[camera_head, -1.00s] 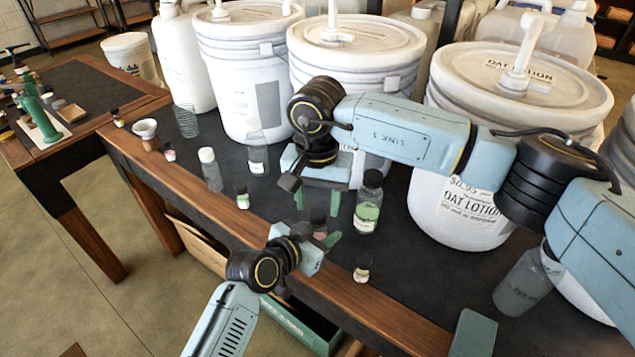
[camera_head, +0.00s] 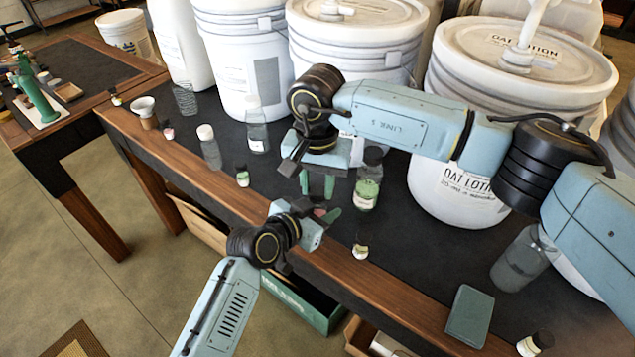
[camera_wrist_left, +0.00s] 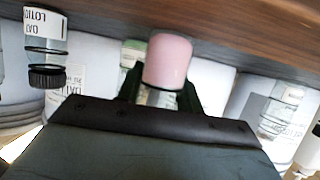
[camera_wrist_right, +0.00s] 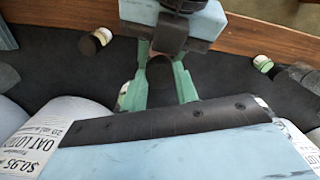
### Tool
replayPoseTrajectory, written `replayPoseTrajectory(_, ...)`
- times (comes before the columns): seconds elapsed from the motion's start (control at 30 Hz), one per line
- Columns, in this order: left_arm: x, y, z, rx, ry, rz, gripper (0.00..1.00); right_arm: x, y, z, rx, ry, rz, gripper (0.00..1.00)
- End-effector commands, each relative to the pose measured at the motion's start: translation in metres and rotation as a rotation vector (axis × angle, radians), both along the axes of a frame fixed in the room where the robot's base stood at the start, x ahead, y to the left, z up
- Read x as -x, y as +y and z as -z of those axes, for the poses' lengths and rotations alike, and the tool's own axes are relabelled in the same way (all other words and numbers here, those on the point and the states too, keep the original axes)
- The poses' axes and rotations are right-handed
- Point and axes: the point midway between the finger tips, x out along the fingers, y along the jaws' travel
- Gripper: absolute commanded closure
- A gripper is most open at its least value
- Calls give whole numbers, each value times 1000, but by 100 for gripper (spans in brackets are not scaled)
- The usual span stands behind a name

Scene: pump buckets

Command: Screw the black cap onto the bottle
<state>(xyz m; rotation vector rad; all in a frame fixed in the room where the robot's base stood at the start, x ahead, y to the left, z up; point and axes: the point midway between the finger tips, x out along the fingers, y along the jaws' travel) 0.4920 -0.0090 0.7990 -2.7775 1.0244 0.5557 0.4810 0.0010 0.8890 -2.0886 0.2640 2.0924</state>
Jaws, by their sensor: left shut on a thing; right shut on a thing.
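My left gripper (camera_head: 326,215) is shut on a small bottle with a pink end (camera_wrist_left: 167,62), held near the table's front edge. Only a sliver of pink shows in the head view. My right gripper (camera_head: 317,185) hangs above it, pointing down. Its green fingers are shut on the round black cap (camera_wrist_right: 160,68), seen from above in the right wrist view. The cap is over the left gripper and the bottle. Whether the cap touches or sits straight on the bottle's neck is hidden by the fingers.
A green-filled bottle with a black cap (camera_head: 367,180) stands just right of the right gripper. A small bottle (camera_head: 361,246) stands near the front edge. Large white lotion buckets (camera_head: 514,80) crowd the back. Several small bottles, including a white-capped one (camera_head: 209,148), stand to the left.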

Motion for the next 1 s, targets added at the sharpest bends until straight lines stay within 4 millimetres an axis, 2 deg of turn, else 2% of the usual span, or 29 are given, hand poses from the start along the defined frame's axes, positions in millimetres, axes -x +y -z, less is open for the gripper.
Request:
replayPoseTrajectory(0.13,0,0,1,-1,2,0,100,0,0,0,1,-1,145,98)
replayPoseTrajectory(0.4,0,0,1,-1,2,0,100,0,0,0,3,-2,628,98)
replayPoseTrajectory(0.5,0,0,1,-1,2,0,100,0,0,0,3,-3,750,98)
replayPoseTrajectory(0.67,0,0,1,0,3,-1,100,0,0,0,4,-3,836,98)
replayPoseTrajectory(0.93,0,0,1,0,3,-1,100,0,-1,1,4,-3,839,98)
replayPoseTrajectory(0.97,0,0,1,0,3,-1,100,0,-1,1,4,-3,839,67)
replayPoseTrajectory(1.0,0,0,1,-1,2,0,100,0,-1,1,4,-3,839,61)
